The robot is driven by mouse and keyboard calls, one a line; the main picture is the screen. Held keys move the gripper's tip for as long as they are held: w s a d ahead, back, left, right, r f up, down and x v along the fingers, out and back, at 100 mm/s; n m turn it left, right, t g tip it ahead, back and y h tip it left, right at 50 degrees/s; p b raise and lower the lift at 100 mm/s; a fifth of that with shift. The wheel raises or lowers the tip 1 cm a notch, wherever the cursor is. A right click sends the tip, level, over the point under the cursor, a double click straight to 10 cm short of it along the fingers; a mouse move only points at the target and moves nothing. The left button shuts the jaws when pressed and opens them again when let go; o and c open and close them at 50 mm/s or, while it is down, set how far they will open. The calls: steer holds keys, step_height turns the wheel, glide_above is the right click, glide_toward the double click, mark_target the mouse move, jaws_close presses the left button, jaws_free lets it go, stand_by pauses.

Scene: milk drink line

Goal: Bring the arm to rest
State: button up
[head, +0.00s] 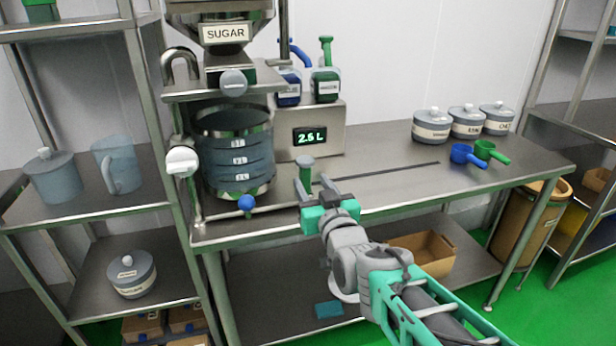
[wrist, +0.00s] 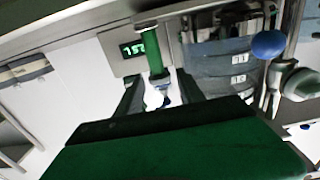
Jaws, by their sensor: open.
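My gripper (head: 318,187) is over the front edge of the steel bench, in front of the box with the display. Its jaws are open, and in the wrist view the two fingers (wrist: 160,95) stand apart. A green post with a grey end (wrist: 156,62) shows near or between the fingers there; a grey-green knob (head: 305,163) stands by the fingertips in the head view. I cannot tell whether they touch. My arm reaches up from the lower right.
The steel bench (head: 385,180) carries a graduated vessel (head: 236,158) under the sugar hopper (head: 225,35), and a display box (head: 318,137) reading 2.5 L. Lidded pots (head: 432,125) and blue (head: 468,155) and green (head: 490,151) scoops stand right. The bench's middle is mostly clear.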

steer(key=s+d+g+h+p, duration=0.1)
steer(key=s+d+g+p, duration=0.2)
steer(key=s+p, duration=0.3)
steer(key=s+d+m+g+h+p, duration=0.1)
steer(key=s+d+g+p, duration=0.2)
steer(key=s+g+p, duration=0.3)
steer(key=s+d+m+g+h+p, duration=0.1)
steer(key=s+g+p, duration=0.4)
steer(key=s, duration=0.6)
steer(key=d+r+h+p, duration=0.1)
steer(key=d, duration=0.1)
steer(key=shift+s+d+p, duration=0.3)
steer(key=shift+d+p, duration=0.1)
